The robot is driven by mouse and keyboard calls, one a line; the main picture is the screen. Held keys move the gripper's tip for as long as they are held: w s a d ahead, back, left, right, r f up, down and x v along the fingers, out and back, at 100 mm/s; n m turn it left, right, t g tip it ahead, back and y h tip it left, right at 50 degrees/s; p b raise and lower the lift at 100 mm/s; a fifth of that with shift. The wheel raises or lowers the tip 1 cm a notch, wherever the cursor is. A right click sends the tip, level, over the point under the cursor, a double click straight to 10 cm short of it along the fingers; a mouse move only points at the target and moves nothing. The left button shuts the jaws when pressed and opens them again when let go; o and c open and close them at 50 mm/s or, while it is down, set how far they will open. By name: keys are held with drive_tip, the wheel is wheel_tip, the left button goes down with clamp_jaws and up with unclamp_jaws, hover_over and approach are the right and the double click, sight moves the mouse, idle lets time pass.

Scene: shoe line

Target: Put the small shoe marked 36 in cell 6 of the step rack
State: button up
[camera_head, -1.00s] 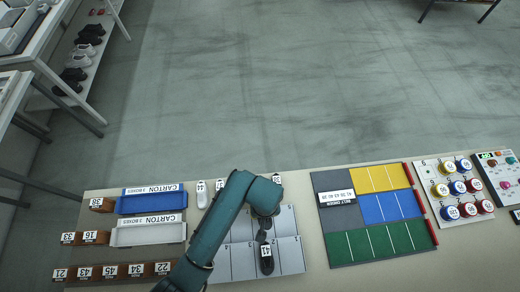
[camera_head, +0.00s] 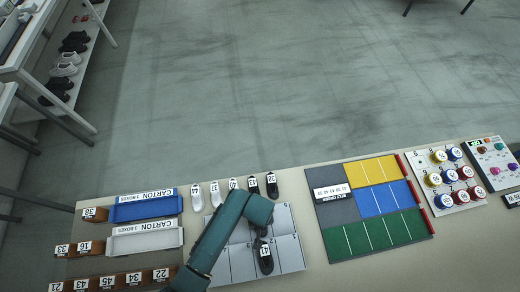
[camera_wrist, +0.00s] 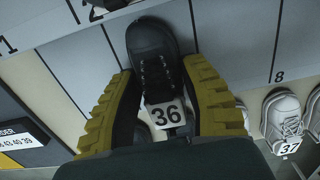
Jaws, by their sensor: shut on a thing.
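The black shoe marked 36 (camera_wrist: 158,50) is between the yellow fingers of my gripper (camera_wrist: 160,105), its toe pointing up in the wrist view. It is over the grey step rack (camera_wrist: 235,35); I cannot tell whether it touches the rack. In the head view my arm mostly hides my gripper (camera_head: 261,232) and the held shoe. The rack (camera_head: 287,222) also shows there, with another black shoe (camera_head: 266,262) on its near row. An 8 is readable on a cell right of the held shoe in the wrist view; the number under the shoe is hidden.
White shoes (camera_head: 215,193) and black shoes (camera_head: 271,185) stand along the rack's far side; white shoe 37 (camera_wrist: 283,118) is close to my gripper in the wrist view. A coloured board (camera_head: 372,207) lies right of the rack, carton trays (camera_head: 145,238) to the left.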

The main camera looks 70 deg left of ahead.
drive_tip(key=o, duration=1.1)
drive_tip(key=shift+o, duration=0.2)
wheel_tip(320, 180, up, 12)
drive_tip(key=p, duration=0.1)
drive_tip(key=shift+p, duration=0.4)
